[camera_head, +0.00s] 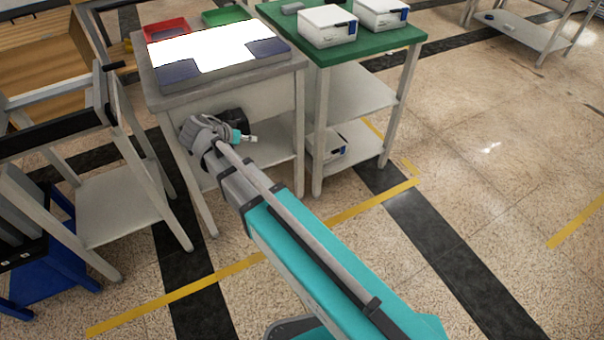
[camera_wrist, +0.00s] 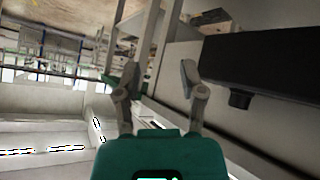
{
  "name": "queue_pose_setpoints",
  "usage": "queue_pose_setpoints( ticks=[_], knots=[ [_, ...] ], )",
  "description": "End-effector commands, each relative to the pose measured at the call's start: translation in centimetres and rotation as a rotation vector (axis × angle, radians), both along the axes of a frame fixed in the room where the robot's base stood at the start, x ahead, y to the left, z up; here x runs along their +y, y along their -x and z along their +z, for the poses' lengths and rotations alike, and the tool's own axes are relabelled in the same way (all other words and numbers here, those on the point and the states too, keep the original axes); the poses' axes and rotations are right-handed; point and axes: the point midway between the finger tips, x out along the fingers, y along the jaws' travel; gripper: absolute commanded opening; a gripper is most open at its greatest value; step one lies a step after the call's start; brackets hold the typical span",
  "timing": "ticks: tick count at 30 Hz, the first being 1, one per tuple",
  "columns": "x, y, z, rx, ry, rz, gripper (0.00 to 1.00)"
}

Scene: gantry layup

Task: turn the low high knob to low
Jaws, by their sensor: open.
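A black box (camera_wrist: 270,62) fills the right of the wrist view, fixed to a pale panel. A small dark stub (camera_wrist: 240,98) sticks out of its lower edge; it may be the low high knob, but no marks or setting can be read. In the head view the dark box (camera_head: 233,117) shows partly under the front of the light table, behind my wrist. My gripper (camera_wrist: 160,75) has its two fingers spread with nothing between them. It is left of the box and apart from the stub. In the head view my gripper (camera_head: 252,139) points right, below the tabletop.
The grey table (camera_head: 298,66) has a lit white top (camera_head: 205,43), with red (camera_head: 166,29) and green (camera_head: 225,16) trays behind. A green-topped table (camera_head: 375,42) with white boxes stands close on the right. Floor at right is clear.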

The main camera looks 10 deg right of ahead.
Motion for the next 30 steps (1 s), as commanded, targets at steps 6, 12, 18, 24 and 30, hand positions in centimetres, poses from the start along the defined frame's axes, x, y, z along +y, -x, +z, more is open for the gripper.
queue_pose_setpoints(
  ticks=[6,12,18,24,30],
  knots=[
    [-2.7,1.0,-1.5,0.097,-0.020,0.011,0.52],
    [-5.0,2.0,-2.7,0.188,-0.047,0.026,0.52],
    [-7.2,3.2,-4.0,0.276,-0.079,0.052,0.52],
    [-9.3,4.5,-5.2,0.362,-0.120,0.083,0.52],
    [-11.1,5.9,-6.2,0.439,-0.166,0.122,0.52]
  ],
)
